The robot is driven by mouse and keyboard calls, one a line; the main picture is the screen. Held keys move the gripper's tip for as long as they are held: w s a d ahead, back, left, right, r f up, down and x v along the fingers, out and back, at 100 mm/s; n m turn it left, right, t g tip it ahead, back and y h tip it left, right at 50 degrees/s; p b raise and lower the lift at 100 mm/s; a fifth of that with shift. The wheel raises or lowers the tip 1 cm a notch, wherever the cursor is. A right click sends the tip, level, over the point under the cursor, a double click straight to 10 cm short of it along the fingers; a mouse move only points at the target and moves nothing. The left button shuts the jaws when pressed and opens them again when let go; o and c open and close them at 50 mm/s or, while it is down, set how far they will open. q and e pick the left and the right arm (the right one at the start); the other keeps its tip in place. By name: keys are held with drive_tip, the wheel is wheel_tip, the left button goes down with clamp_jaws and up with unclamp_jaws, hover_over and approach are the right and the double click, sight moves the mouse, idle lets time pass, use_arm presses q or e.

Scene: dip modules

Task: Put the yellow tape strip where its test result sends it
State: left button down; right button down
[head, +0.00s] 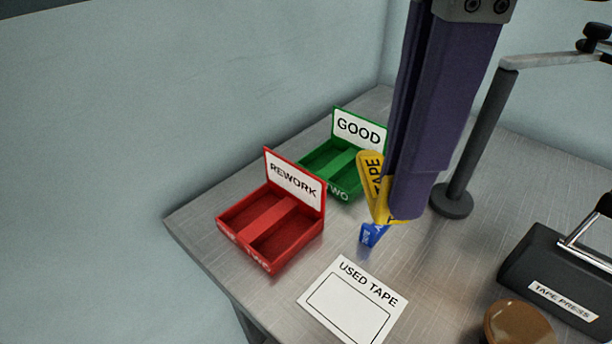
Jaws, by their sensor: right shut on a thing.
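The yellow tape strip (372,180) is in my right gripper (400,214), whose purple fingers come down from the top right and are shut on it. The strip bears the word TAPE, and a blue end piece (373,235) hangs at its lower end. The gripper hides part of the strip. The red REWORK tray (272,205) has two compartments and stands at the left. The green GOOD tray (331,152) stands behind it, partly hidden by the strip and gripper. Both trays look empty where visible. My left gripper is not in view.
A white USED TAPE card (352,303) lies at the front. A black tape press (560,272) is at the right, with a brown round object (517,325) near it. A dark post on a round base (451,200) stands behind. The table's left edge is near the red tray.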

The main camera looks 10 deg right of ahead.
sight(391, 222)
wheel_tip(391, 222, down, 19)
drive_tip(key=b, duration=0.3)
drive_tip(key=shift+r+b, duration=0.2)
drive_tip(key=shift+b, duration=0.2)
drive_tip(key=shift+f, duration=0.15)
drive_tip(key=shift+f, duration=0.15)
drive_tip(key=c, duration=1)
unclamp_jaws()
wheel_tip(391, 222, up, 12)
drive_tip(key=shift+r+p, duration=0.2)
drive_tip(key=shift+p, duration=1.05)
